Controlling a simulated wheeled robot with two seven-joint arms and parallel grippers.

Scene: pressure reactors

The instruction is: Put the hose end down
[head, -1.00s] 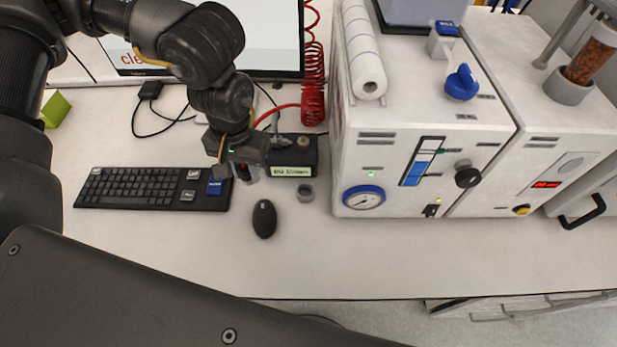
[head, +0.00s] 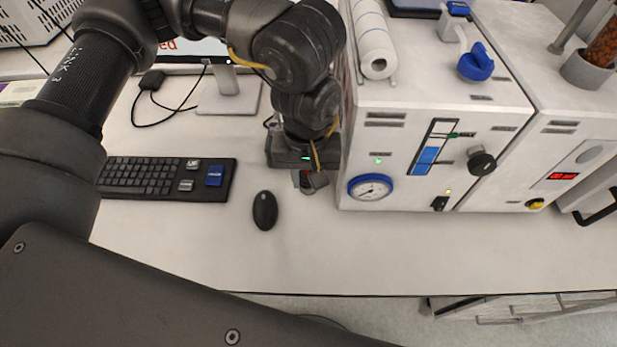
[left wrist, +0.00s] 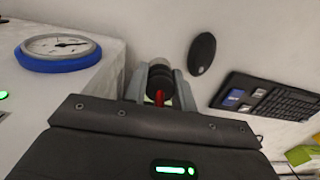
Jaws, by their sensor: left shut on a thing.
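My left gripper (head: 310,182) is above the bench, just left of the white reactor cabinet's front. In the left wrist view, the gripper (left wrist: 160,88) is shut on the hose end (left wrist: 160,76), a dark piece with a grey tip and a bit of red. In the head view the hose end is mostly hidden by the fingers. The coiled red hose is hidden behind my arm. I cannot tell how far the hose end is above the bench. My right gripper is not in view.
The white cabinet (head: 410,190) with a blue-rimmed gauge (head: 370,188) stands close right of the gripper. A black mouse (head: 265,210) and a keyboard (head: 165,180) lie to the left. The bench front (head: 330,255) is clear.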

